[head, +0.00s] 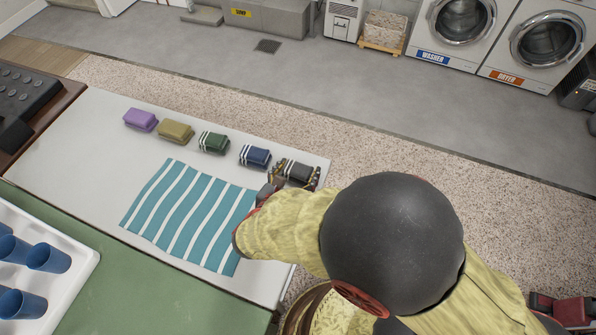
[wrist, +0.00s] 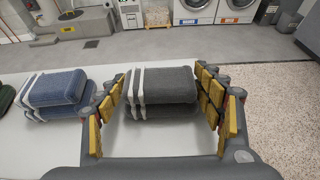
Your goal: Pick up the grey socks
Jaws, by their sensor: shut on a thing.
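The grey socks (head: 298,171) are a folded bundle with white stripes at the right end of the row on the white table. In the wrist view the grey socks (wrist: 165,92) lie between my two fingers, stripes to the left. My gripper (head: 294,176) is shut on the bundle, with the yellow-padded fingers on its left and right sides. In the wrist view my gripper (wrist: 166,105) spans the bundle's width. The bundle is at or close to the table top; I cannot tell whether it is lifted.
Blue (head: 255,156), green (head: 213,142), olive (head: 176,131) and purple (head: 140,119) folded bundles stand in a row to the left. A teal striped cloth (head: 190,215) lies in front. A white tray (head: 75,275) with blue cups is at lower left. Washer and dryer stand beyond the floor.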

